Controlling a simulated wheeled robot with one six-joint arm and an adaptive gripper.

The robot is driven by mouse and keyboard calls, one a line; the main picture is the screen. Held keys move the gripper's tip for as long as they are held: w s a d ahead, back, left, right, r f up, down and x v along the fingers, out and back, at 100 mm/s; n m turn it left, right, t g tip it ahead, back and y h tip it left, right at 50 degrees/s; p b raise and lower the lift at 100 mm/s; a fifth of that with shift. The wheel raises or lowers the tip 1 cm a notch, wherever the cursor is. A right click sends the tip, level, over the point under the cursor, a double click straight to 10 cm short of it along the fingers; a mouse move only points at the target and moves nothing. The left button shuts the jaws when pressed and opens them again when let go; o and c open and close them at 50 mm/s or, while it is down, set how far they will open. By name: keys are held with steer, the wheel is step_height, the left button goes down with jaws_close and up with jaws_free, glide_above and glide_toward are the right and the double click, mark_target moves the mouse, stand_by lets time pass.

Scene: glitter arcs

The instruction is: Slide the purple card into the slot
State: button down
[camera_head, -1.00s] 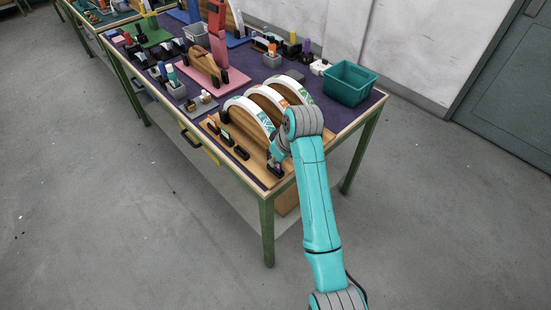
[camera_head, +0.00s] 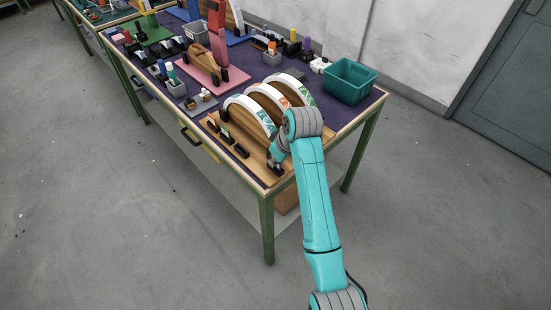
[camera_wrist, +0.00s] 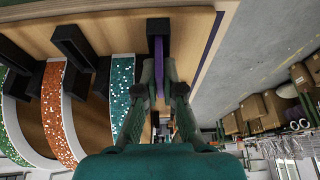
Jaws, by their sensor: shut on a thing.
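The purple card (camera_wrist: 158,62) is a narrow strip between my fingers in the wrist view. My gripper (camera_wrist: 158,78) is shut on it. Its far end meets a black slot holder (camera_wrist: 158,27) on the wooden board (camera_wrist: 120,35); how deep it sits in the slot cannot be told. In the head view my gripper (camera_head: 276,163) is low at the board's front right corner, over the end holder, and the card cannot be made out there.
Glitter arcs in white frames stand beside my gripper: a teal one (camera_wrist: 121,92) and an orange one (camera_wrist: 54,115). Other black holders (camera_wrist: 75,45) line the board. A teal bin (camera_head: 350,82) stands behind. The table edge is close on the right in the wrist view.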

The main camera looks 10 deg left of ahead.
steer(key=c, duration=1.2)
jaws_free()
steer(key=shift+c, duration=0.2)
steer(key=o, duration=0.4)
steer(key=shift+r, duration=0.1)
steer(key=shift+r, duration=3.9)
